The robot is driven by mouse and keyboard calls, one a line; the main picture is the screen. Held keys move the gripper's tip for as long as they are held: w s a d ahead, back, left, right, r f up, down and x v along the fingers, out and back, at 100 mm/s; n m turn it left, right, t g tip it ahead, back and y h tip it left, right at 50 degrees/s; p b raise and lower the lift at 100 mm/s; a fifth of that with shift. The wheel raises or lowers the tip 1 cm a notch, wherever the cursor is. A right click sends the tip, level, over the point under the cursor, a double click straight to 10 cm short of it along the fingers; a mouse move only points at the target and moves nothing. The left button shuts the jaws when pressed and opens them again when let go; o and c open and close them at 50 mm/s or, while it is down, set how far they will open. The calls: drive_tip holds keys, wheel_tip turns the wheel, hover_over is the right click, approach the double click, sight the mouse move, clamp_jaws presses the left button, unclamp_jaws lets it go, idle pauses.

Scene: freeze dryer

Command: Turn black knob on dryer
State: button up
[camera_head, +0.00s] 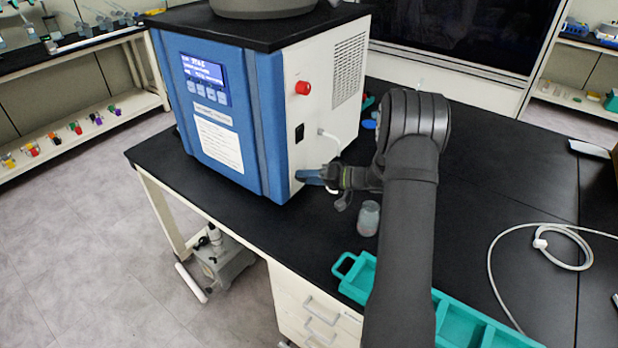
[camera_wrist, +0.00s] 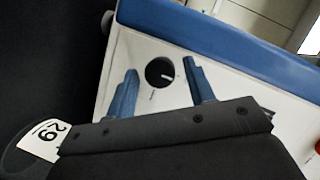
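The freeze dryer (camera_head: 225,115) is a blue and white box on the black bench. Its black knob (camera_wrist: 160,72) is round with a white mark and sits on the white side panel in the wrist view. In the head view my gripper hides the knob. My gripper (camera_wrist: 158,80) has two blue fingers, spread apart, one to each side of the knob as the wrist view shows it. No contact with the knob is visible, and the depth gap cannot be told. In the head view my gripper (camera_head: 312,177) is at the lower part of the dryer's white side.
A red knob (camera_head: 303,88) and a black switch (camera_head: 299,132) are on the same side panel. A glass bottle (camera_head: 368,218) stands below my wrist, near the teal tray (camera_head: 355,280). A white cable (camera_head: 492,262) lies at right.

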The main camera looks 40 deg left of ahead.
drive_tip(key=c, duration=0.8)
drive_tip(key=m+g+y, duration=0.1)
drive_tip(key=m, duration=0.3)
drive_tip(key=shift+w+f, duration=0.1)
drive_tip(key=shift+f, duration=0.05)
drive_tip(key=o, duration=1)
drive_tip(key=shift+d, duration=0.1)
drive_tip(key=v, duration=1.7)
drive_tip(key=shift+w+d+f, duration=0.1)
drive_tip(key=shift+w+f, duration=0.1)
drive_tip(key=shift+w, duration=0.05)
